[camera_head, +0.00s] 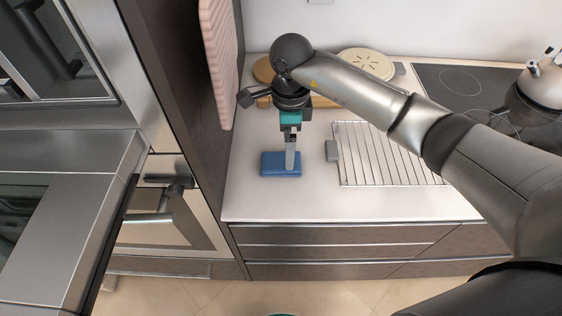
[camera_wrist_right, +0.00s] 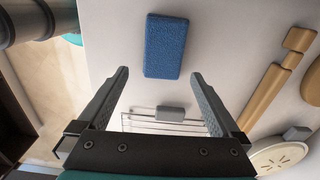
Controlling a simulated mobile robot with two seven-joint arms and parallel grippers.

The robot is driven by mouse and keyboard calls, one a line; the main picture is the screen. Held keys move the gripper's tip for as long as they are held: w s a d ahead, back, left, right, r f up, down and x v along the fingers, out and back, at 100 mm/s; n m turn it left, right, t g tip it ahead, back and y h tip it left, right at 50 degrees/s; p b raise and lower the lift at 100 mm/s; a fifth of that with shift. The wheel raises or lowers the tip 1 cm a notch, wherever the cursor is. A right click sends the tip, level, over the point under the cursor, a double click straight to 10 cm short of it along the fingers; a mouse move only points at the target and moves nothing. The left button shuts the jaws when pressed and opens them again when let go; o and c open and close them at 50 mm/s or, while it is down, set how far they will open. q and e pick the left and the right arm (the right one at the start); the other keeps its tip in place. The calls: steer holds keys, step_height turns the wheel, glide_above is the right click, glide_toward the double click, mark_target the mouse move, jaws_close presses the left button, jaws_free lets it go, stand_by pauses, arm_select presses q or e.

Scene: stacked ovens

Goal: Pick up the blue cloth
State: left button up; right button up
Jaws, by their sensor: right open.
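The blue cloth (camera_head: 270,165) is a small, folded-looking block lying flat on the white counter near its left end. It also shows in the right wrist view (camera_wrist_right: 165,47), beyond the fingertips. My right gripper (camera_head: 291,167) points down over the cloth and its finger covers part of it in the head view. In the wrist view the right gripper (camera_wrist_right: 158,73) is open, with nothing between its fingertips and the cloth ahead of them. The height gap to the cloth is hard to judge. My left gripper is not in view.
A wire rack (camera_head: 390,155) with a grey end block (camera_head: 332,151) lies right of the cloth. Wooden boards and a cream round trivet (camera_head: 366,64) are behind. A pink ribbed panel (camera_head: 218,60) and oven cabinet stand left. The counter front is clear.

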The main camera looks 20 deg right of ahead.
steer(key=shift+f, duration=0.55)
step_height(320, 180, down, 5)
steer(key=shift+w+d+r, duration=0.1)
steer(key=shift+w+d, duration=0.05)
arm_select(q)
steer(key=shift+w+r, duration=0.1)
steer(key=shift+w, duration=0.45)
arm_select(e)
steer(key=shift+c, duration=0.4)
steer(key=c, duration=1.1)
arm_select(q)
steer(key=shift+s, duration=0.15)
arm_select(e)
steer(key=shift+r, duration=0.15)
arm_select(q)
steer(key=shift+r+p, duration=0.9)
steer(key=shift+p, duration=0.05)
arm_select(e)
step_height(320, 180, up, 28)
